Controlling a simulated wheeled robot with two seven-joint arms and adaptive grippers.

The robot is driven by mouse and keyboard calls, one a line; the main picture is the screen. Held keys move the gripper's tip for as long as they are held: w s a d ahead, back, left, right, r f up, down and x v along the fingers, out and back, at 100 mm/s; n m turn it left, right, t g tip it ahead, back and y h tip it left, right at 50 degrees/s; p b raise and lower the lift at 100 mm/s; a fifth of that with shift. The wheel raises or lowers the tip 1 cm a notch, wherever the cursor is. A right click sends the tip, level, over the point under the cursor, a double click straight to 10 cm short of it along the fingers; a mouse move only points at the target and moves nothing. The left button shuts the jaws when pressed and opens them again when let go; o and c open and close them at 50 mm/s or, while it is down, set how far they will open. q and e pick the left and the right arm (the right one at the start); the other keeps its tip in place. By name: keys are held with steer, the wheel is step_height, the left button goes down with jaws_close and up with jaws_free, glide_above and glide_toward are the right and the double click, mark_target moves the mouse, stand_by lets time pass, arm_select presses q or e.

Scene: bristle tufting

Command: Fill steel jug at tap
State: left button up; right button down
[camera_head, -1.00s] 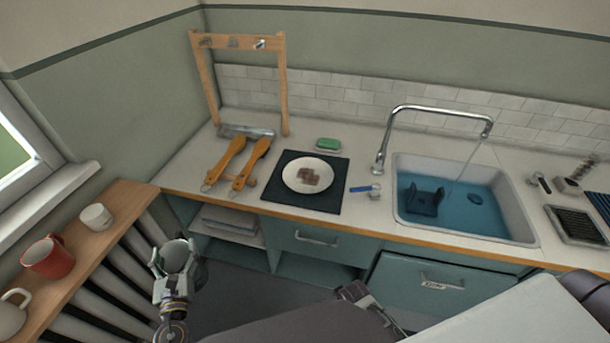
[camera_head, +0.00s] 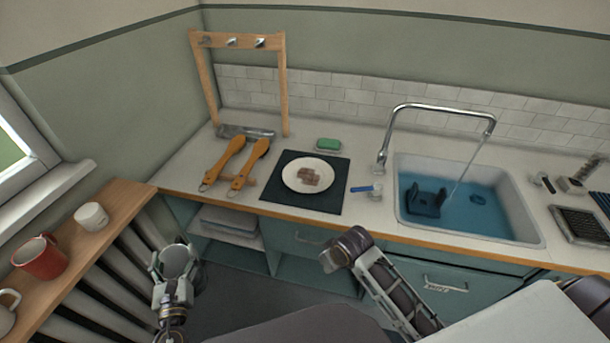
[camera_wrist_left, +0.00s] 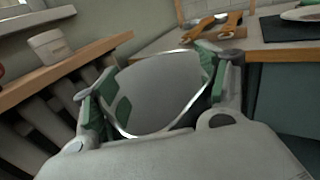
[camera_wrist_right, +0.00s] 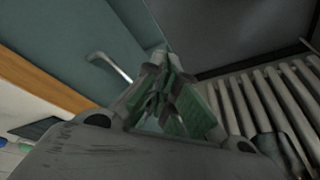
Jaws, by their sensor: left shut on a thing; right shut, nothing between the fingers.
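The steel jug (camera_head: 179,258) is held in my left gripper (camera_head: 173,268), low in front of the counter at the left. In the left wrist view the jug (camera_wrist_left: 160,88) sits between the green-padded fingers, its bright rim showing. The tap (camera_head: 383,150) arches over the sink (camera_head: 530,225), and a thin stream of water (camera_head: 467,165) falls from its spout. A blue-handled lever (camera_head: 366,188) stands on the counter left of the sink. My right gripper (camera_wrist_right: 168,88) is shut and empty in the right wrist view; the head view does not show its fingers clearly.
A dark holder (camera_head: 427,201) sits in the blue sink. A plate with brown pieces (camera_head: 311,176) lies on a dark mat (camera_head: 306,204). Wooden-handled tools (camera_head: 228,160) lie left of it. A red mug (camera_head: 40,258) and white cup (camera_head: 91,216) stand on the left shelf.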

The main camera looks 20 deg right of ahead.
mark_target(365, 189)
steer(key=shift+m+h, duration=0.4)
steer(key=w+d+r, duration=0.2)
steer(key=w, duration=0.3)
steer(key=w+d+r, duration=0.2)
steer(key=w+r, duration=0.1)
steer(key=w, duration=0.2)
steer(key=w+d+r, duration=0.3)
steer(key=w, duration=0.3)
steer(key=shift+r, duration=0.25)
steer(key=w+d+r+m, duration=0.2)
steer(key=w+d+r, duration=0.2)
steer(key=d, duration=0.3)
steer(key=w+d+r+m+h, duration=0.1)
steer(key=w+d+r, duration=0.3)
steer(key=d+r, duration=0.1)
steer(key=shift+w+d+r+m, duration=0.2)
steer(key=shift+d+r+m, duration=0.2)
steer(key=shift+d, duration=0.5)
steer(key=shift+f, duration=0.15)
steer(key=shift+b+x, duration=0.4)
steer(key=shift+x, duration=4.45)
steer(key=shift+s+a+p, duration=0.15)
steer(key=shift+s+p, duration=0.05)
steer(key=shift+s, duration=0.7)
steer(key=shift+s+a+p, duration=0.2)
steer(key=shift+s, duration=0.75)
